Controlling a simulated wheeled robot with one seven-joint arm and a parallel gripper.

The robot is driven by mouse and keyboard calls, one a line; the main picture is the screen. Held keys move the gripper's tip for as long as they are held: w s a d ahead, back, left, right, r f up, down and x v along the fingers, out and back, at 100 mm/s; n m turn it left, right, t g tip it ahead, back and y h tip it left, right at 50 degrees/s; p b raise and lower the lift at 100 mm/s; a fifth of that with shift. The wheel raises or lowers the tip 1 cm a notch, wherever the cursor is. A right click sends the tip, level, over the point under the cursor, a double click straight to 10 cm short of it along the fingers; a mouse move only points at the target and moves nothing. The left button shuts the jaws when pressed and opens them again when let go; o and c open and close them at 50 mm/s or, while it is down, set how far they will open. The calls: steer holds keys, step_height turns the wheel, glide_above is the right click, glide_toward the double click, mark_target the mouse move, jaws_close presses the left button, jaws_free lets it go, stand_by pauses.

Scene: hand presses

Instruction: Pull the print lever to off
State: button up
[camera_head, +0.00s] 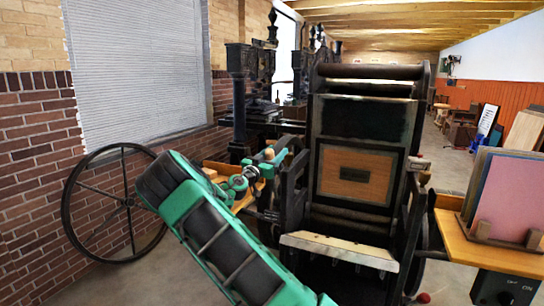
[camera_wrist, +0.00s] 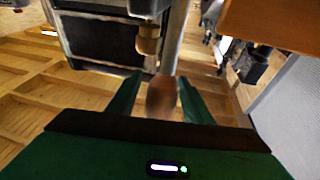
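In the wrist view, a brown rounded handle (camera_wrist: 162,100) on a grey metal rod (camera_wrist: 175,40) stands between the two green fingers of my gripper (camera_wrist: 160,80). It looks like the print lever's grip. Gaps show on both sides of it, so the fingers look open around it. In the head view, my green and black arm reaches to the left side of the dark press (camera_head: 365,120), and my gripper (camera_head: 285,148) is small there. The lever cannot be made out clearly in that view. A dark box (camera_head: 505,288) with OFF and ON lettering is at the lower right.
A large spoked wheel (camera_head: 122,205) stands left of my arm by the brick wall (camera_head: 35,150). A wooden shelf (camera_head: 455,238) with upright boards (camera_head: 505,195) is at the right. More dark presses (camera_head: 240,100) stand behind. Floor shows at the far right.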

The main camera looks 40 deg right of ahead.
mark_target(268, 159)
steer(key=shift+v, duration=3.8)
steer(key=shift+w+f, duration=0.1)
